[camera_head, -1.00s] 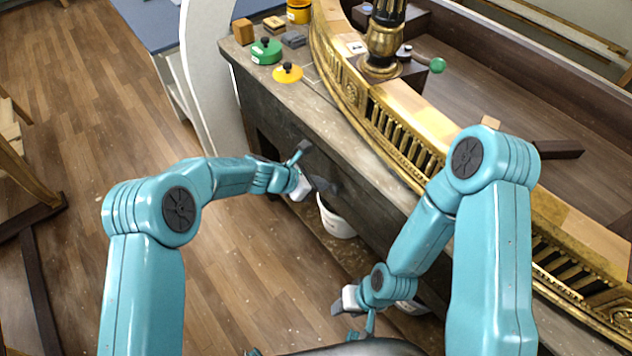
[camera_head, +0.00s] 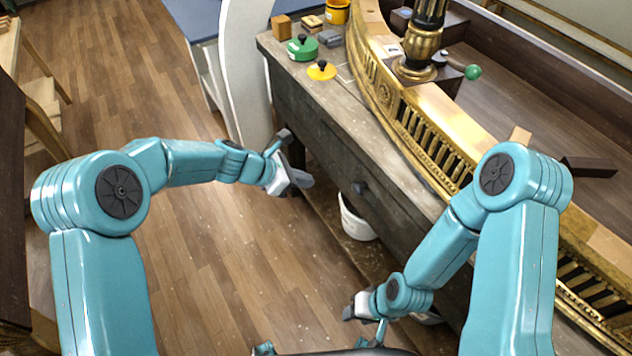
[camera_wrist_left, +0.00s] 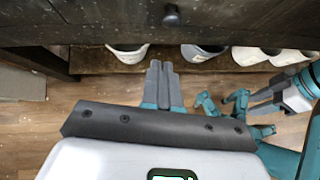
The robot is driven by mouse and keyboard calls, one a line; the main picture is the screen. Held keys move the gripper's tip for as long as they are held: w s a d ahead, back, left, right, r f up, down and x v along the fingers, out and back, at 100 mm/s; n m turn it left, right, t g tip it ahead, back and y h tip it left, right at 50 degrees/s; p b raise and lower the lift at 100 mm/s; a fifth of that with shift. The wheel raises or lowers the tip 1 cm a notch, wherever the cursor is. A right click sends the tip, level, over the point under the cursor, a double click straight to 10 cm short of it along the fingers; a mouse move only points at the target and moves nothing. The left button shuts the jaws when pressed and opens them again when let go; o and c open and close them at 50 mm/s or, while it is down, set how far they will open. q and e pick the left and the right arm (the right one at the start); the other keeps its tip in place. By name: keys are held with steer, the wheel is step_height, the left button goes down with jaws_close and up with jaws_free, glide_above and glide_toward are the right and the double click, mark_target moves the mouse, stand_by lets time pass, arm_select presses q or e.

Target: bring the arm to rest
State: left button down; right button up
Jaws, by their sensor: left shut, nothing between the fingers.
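My left gripper (camera_head: 292,163) is at the end of the teal arm from the left, in the air in front of the dark workbench (camera_head: 330,150). In the left wrist view its two grey fingers (camera_wrist_left: 160,85) lie together, with nothing between them. They point toward the bench's lower shelf. My right gripper (camera_head: 350,308) hangs low at the bottom of the head view, below the bench front. It also shows at the right of the left wrist view (camera_wrist_left: 268,103). Its fingers are too small and partly hidden to tell their state.
A white bucket (camera_head: 356,218) stands under the bench; several containers line the shelf in the left wrist view. A drawer knob (camera_head: 360,188) juts from the bench front. A gilt curved rail (camera_head: 430,135), green tin (camera_head: 302,48) and yellow lid (camera_head: 321,71) lie on top. Wooden floor (camera_head: 215,270) is clear.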

arm_select(q)
steer(key=s+a+f+m+g+y, duration=0.1)
steer(key=s+a+f+g, duration=0.1)
steer(key=s+a+f, duration=0.35)
steer(key=s+a+f+g+y, duration=0.1)
steer(key=s+a+f+y, duration=0.15)
steer(key=s+f, duration=0.5)
steer(key=s+a+f+m+y, duration=0.1)
steer(key=s+a+f+m, duration=0.1)
steer(key=s+m, duration=0.5)
steer(key=s+a+f+m, duration=0.2)
steer(key=s+m, duration=0.5)
steer(key=m, duration=0.4)
steer(key=shift+s+a+t+y+p, duration=0.3)
steer(key=shift+s+a+y, duration=0.05)
steer(key=shift+a, duration=0.05)
